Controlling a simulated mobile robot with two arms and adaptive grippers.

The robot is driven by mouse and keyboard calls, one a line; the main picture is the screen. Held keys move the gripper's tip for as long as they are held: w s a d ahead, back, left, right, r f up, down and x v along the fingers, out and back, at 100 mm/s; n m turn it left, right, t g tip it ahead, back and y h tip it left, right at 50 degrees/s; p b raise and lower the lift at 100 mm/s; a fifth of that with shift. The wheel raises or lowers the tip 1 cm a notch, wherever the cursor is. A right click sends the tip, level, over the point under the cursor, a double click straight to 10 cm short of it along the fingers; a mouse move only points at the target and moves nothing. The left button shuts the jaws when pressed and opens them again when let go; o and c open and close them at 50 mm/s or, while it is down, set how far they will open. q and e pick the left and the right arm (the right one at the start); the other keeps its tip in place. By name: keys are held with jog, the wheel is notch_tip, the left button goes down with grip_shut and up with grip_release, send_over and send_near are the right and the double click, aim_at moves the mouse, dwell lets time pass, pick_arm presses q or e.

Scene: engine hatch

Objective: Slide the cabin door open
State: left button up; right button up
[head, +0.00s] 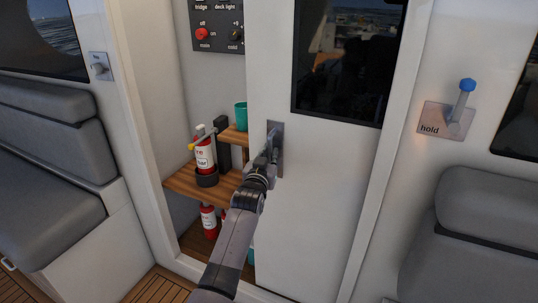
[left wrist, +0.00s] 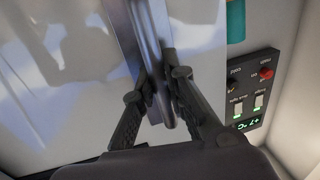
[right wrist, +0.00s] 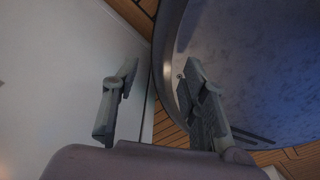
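The white cabin door (head: 318,200) has a dark window (head: 350,55) and stands partly open, with a gap on its left. Its metal handle plate (head: 276,140) is near the door's left edge. My left gripper (head: 270,152) is at this handle. In the left wrist view the two fingers (left wrist: 165,92) are closed on either side of the upright handle bar (left wrist: 150,50) and appear to touch it. My right gripper is out of the head view. In the right wrist view its fingers (right wrist: 157,85) are apart with nothing between them.
Through the gap show wooden shelves (head: 190,184), fire extinguishers (head: 204,152), a teal cup (head: 240,115) and a switch panel (head: 217,25). A blue-knobbed lever marked "hold" (head: 463,100) is on the right wall. Grey seats (head: 45,180) flank both sides.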

aim_at(273, 118)
pick_arm(q)
jog(key=o, duration=0.5)
notch_tip(273, 118, up, 10)
dwell(0.6)
